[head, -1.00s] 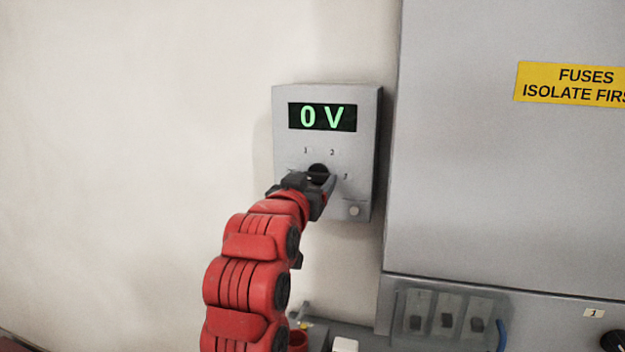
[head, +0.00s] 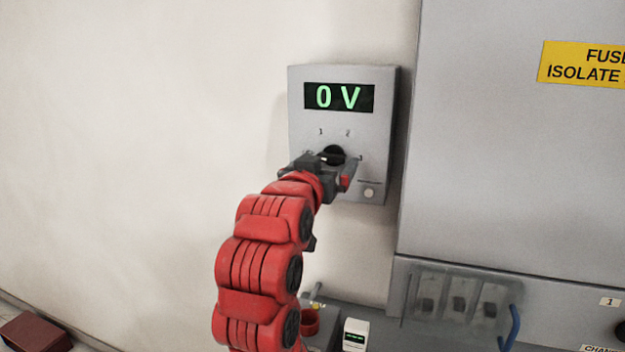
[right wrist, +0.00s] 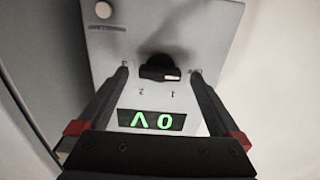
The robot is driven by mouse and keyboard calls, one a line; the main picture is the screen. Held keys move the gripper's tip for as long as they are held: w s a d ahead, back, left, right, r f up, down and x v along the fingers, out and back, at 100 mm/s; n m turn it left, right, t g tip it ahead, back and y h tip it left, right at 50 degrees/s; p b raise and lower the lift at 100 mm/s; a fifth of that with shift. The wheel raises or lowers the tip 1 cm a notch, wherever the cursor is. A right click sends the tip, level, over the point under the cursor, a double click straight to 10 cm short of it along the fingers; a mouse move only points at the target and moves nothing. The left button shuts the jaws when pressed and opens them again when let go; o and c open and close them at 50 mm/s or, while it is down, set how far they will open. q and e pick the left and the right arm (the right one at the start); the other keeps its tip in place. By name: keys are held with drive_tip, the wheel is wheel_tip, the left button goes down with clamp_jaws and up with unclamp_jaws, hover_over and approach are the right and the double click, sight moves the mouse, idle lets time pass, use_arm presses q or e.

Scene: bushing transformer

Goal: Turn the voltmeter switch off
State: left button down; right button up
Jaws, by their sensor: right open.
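The grey voltmeter box (head: 381,110) hangs on the wall and its green display (head: 339,97) reads 0 V. Its black rotary switch (head: 333,154) sits below the display, among position marks. In the upside-down right wrist view, the switch (right wrist: 158,68) has a white mark at its right end, towards a small label on that side that is too blurred to read. My right gripper (head: 333,166) is in front of the switch. In the wrist view its two fingers (right wrist: 159,72) are spread wide on either side of the switch, with gaps between. My left gripper is not in view.
A large grey cabinet (head: 490,150) with a yellow fuse sign (head: 590,65) stands close to the voltmeter's right. Below are a covered fuse panel (head: 455,298), a blue handle (head: 510,328) and a small white device (head: 355,335). The wall at left is clear.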

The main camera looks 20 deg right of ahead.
drive_tip(key=b+v, duration=0.1)
drive_tip(key=v, duration=1.5)
drive_tip(key=shift+s+a+b, duration=0.2)
drive_tip(key=shift+s+b, duration=0.05)
drive_tip(key=shift+b, duration=0.05)
